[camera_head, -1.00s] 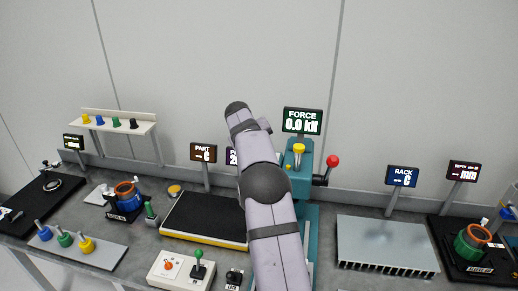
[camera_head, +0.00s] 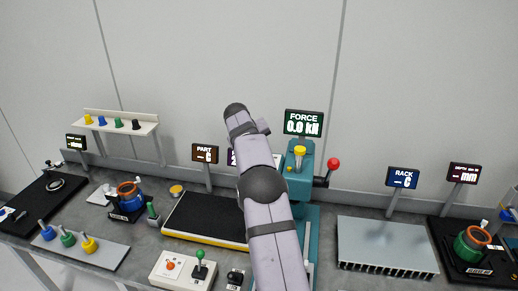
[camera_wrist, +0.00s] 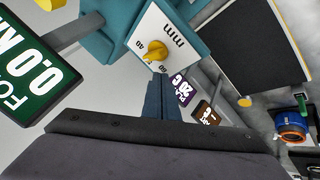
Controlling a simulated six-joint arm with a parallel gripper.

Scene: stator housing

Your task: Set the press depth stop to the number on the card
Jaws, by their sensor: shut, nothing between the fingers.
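The press (camera_head: 304,187) is teal and stands behind my arm in the head view, with a yellow cap on top and a red-balled lever. Its white dial plate (camera_wrist: 176,38), marked "mm", shows in the wrist view with "40" and "60" legible. A yellow pointer knob (camera_wrist: 155,52) sits on that plate, near those two numbers. My gripper (camera_wrist: 163,82) is shut and empty, its fingertips just short of the knob in the picture; whether they touch it I cannot tell. My arm hides the gripper in the head view.
The force display (camera_head: 303,123) reads 0.0 kN above the press. A black-topped plate (camera_head: 207,216) lies left of my arm. A grey finned rack (camera_head: 386,243) stands right. A lever box (camera_head: 184,270) sits at the front. A depth display (camera_head: 464,173) shows "-- mm".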

